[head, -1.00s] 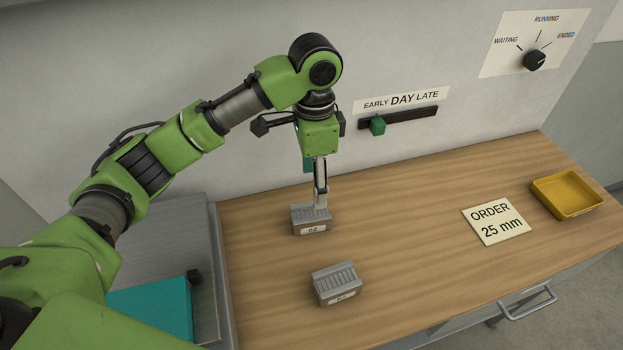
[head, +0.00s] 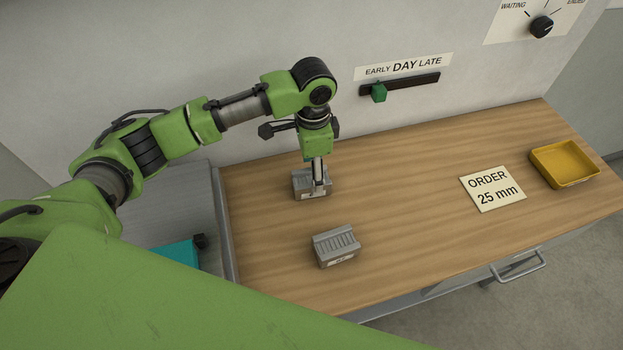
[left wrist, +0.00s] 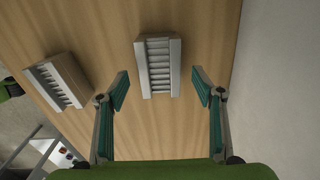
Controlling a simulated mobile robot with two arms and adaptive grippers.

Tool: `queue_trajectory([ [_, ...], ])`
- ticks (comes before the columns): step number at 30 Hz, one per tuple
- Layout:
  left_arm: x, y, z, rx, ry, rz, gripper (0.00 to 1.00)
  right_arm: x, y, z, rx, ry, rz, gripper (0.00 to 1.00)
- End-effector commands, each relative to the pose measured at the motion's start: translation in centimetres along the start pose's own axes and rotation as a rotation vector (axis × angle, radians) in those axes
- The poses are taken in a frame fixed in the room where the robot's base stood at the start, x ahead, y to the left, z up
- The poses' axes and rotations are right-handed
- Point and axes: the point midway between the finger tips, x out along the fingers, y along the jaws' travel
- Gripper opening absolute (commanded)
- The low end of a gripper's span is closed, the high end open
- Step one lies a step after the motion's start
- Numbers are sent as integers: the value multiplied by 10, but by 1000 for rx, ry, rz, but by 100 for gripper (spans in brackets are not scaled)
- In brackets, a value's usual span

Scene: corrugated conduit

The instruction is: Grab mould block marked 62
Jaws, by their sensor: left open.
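Two grey ribbed mould blocks stand on the wooden bench. The far block (head: 303,188) is at the back left, and the near block (head: 337,247) is closer to the front. Both carry pale labels too small to read surely. My left gripper (head: 318,192) points down at the far block and partly covers it. In the left wrist view my left gripper (left wrist: 159,80) is open, and the far block (left wrist: 157,68) shows between and just beyond the fingertips, apart from both. The near block (left wrist: 57,82) lies to the left there. My right gripper is not in view.
An order card reading 25 mm (head: 492,189) and a yellow tray (head: 565,164) are on the right of the bench. A green slider (head: 379,93) and a dial (head: 541,27) are on the wall. The middle of the bench is clear.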

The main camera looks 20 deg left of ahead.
Motion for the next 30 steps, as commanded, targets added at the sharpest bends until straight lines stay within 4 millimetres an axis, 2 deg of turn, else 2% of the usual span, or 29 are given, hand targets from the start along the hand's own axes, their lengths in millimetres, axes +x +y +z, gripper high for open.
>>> queue_trajectory([
  [1, 4, 1, 4, -1, -4, 3, 61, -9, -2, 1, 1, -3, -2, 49],
  [6, 26, 1, 3, 2, -1, 1, 61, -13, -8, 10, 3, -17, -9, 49],
  [14, 30, 0, 3, 2, 0, 0, 61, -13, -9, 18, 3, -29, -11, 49],
  [17, 30, 0, 3, 2, 0, 0, 38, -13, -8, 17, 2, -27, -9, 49],
  [21, 30, 0, 3, 2, 0, 0, 1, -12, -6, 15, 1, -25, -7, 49],
  [30, 28, 0, 2, 2, 3, -2, 0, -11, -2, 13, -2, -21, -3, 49],
])
